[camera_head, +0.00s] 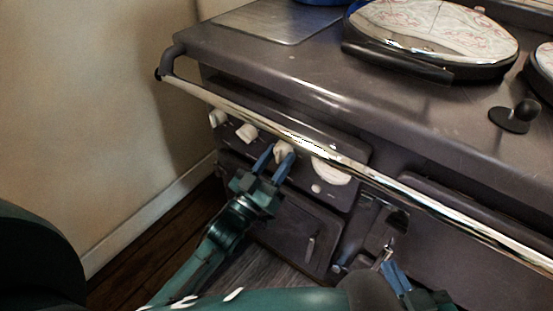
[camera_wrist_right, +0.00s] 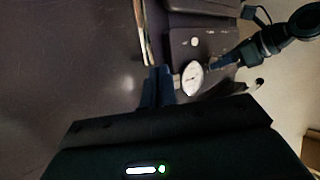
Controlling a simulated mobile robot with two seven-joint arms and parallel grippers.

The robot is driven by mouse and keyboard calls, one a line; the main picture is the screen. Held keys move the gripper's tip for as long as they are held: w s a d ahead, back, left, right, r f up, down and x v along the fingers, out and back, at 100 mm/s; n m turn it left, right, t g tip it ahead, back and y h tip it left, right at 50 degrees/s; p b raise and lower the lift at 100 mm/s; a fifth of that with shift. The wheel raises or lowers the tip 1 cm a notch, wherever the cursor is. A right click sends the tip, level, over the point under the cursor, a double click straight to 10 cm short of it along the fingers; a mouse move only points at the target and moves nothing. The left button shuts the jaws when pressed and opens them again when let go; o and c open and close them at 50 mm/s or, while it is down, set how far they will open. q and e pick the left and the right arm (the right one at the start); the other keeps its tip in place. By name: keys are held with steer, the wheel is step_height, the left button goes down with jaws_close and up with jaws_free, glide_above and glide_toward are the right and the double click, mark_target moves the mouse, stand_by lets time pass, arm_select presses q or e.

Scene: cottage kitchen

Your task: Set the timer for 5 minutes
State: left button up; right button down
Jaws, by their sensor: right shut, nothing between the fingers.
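A cream knob (camera_head: 283,149) sits on the dark stove's front panel, just left of a round white dial (camera_head: 332,173). The rail partly hides the dial; its round face shows in the right wrist view (camera_wrist_right: 192,78), markings too small to read. No thing is clearly marked as a timer. My left gripper (camera_head: 276,160) is at this knob, fingers apart on either side; I cannot tell whether they grip it. My right gripper (camera_head: 393,268) is low at the stove front, right of the dial. Its fingers (camera_wrist_right: 158,86) are shut and empty.
A shiny rail (camera_head: 340,160) runs along the stove front above the knobs. Two more cream knobs (camera_head: 218,117) (camera_head: 246,132) are farther left. A stove door (camera_head: 296,232) is below. A patterned lid (camera_head: 435,32) lies on top. A wall (camera_head: 90,120) bounds the left.

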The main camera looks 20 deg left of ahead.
arm_select(q)
steer(key=c, duration=0.5)
steer(key=m+g+h+p, duration=0.1)
steer(key=m, duration=0.2)
steer(key=m+g+h+p, duration=0.1)
steer(key=m+h, duration=0.1)
steer(key=m, duration=0.2)
steer(key=shift+a, duration=0.15)
steer(key=o, duration=1)
steer(key=shift+w, duration=0.1)
arm_select(e)
steer(key=shift+s+d+r+m, duration=0.15)
steer(key=shift+d+r+m, duration=0.05)
steer(key=shift+r, duration=0.4)
steer(key=shift+s+d+r+m, duration=0.1)
steer(key=shift+d+r+m, duration=0.1)
steer(key=shift+r, duration=0.35)
arm_select(q)
steer(key=v, duration=1.3)
steer(key=shift+a+f+p, duration=0.1)
steer(key=shift+f+p, duration=0.05)
steer(key=shift+p, duration=0.15)
arm_select(e)
steer(key=shift+s+d+r, duration=0.1)
steer(key=shift+r, duration=0.1)
